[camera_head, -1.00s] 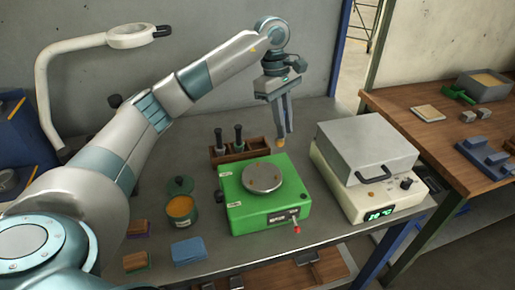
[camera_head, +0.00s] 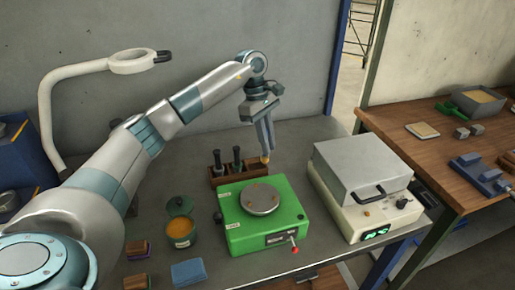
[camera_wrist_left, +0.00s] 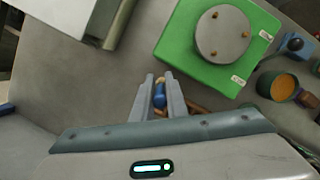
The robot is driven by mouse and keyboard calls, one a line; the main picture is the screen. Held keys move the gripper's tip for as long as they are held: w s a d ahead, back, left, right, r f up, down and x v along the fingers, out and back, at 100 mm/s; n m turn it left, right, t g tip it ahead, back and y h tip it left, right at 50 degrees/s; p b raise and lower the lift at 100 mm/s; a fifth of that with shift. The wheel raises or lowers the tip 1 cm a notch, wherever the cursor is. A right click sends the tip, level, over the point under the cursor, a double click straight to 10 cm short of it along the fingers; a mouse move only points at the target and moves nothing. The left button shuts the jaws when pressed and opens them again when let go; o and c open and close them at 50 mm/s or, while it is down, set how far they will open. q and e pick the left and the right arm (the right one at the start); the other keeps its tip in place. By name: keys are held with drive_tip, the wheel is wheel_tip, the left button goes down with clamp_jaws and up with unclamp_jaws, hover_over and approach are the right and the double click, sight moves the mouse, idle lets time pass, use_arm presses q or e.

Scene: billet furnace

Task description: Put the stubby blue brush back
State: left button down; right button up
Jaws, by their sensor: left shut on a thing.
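My left gripper (camera_head: 264,148) points down and is shut on the stubby blue brush. In the left wrist view the blue brush (camera_wrist_left: 159,94) sits between the two fingers, its tan tip beyond them. In the head view only its tan tip (camera_head: 265,160) shows clearly below the fingers; the rest is hidden. A brown wooden rack (camera_head: 228,180) holds two dark-handled tools upright. The brush is at the rack's right end, in front of or above it; I cannot tell whether it touches. My right gripper is not in view.
A green device with a round plate (camera_head: 235,240) stands just in front of the rack. A grey-lidded heater (camera_head: 365,165) stands to the right. An open orange-filled pot (camera_head: 181,241) and a blue pad (camera_head: 188,272) are at the left front.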

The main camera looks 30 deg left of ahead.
use_arm(q)
drive_tip(key=w+a+f+p, duration=0.2)
drive_tip(key=a+f, duration=0.1)
drive_tip(key=a, duration=0.2)
drive_tip(key=shift+w+f, duration=0.2)
wheel_tip(320, 180, down, 3)
drive_tip(key=shift+r+p, duration=0.1)
drive_tip(key=shift+p, duration=1)
drive_tip(key=shift+f, duration=0.55)
